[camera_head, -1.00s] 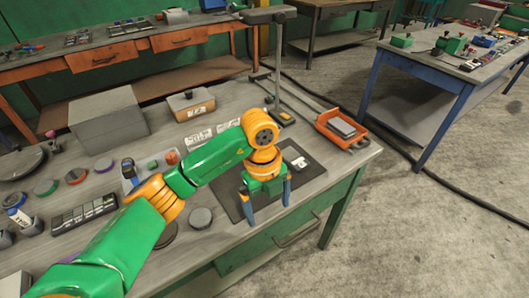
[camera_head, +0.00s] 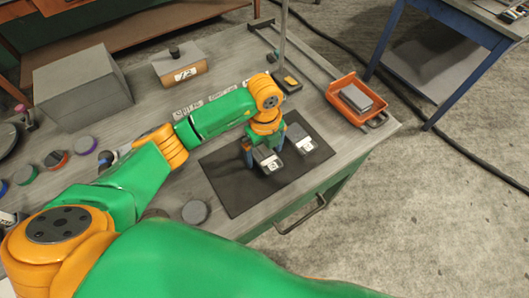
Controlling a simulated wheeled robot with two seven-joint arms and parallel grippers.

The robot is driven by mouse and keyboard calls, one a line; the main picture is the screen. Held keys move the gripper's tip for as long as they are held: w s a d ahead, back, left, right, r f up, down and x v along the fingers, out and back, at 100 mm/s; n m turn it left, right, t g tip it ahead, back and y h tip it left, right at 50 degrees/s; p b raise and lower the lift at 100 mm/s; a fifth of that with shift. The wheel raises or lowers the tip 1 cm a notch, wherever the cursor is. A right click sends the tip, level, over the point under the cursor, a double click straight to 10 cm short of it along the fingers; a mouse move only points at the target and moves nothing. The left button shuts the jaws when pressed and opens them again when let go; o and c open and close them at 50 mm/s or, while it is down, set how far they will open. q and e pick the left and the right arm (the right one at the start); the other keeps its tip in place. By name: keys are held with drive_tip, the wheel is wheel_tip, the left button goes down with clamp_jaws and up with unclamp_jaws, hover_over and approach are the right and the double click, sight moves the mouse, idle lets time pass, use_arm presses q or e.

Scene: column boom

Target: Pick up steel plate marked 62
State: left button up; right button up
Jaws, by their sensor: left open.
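Two small dark grey steel plates with white labels lie on a dark mat (camera_head: 237,197) on the workbench. The left plate (camera_head: 267,162) is partly covered by my left gripper (camera_head: 265,153). The right plate (camera_head: 301,141) lies a little to the right, clear of the fingers. The labels are too small to read surely. My left gripper points down and is open, with its blue fingers at either side of the left plate. I cannot tell whether the fingers touch it. My right gripper is not in view.
An orange tray (camera_head: 341,105) with grey plates in it stands at the bench's right end. A thin upright post (camera_head: 284,45) rises behind the mat. A large grey block (camera_head: 82,90), a wooden-fronted box (camera_head: 185,73) and a round grey disc (camera_head: 195,212) stand left of the gripper.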

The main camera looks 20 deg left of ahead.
use_arm(q)
drive_tip(key=shift+w, duration=0.1)
drive_tip(key=shift+d+r, duration=0.1)
drive_tip(key=c, duration=1)
clamp_jaws()
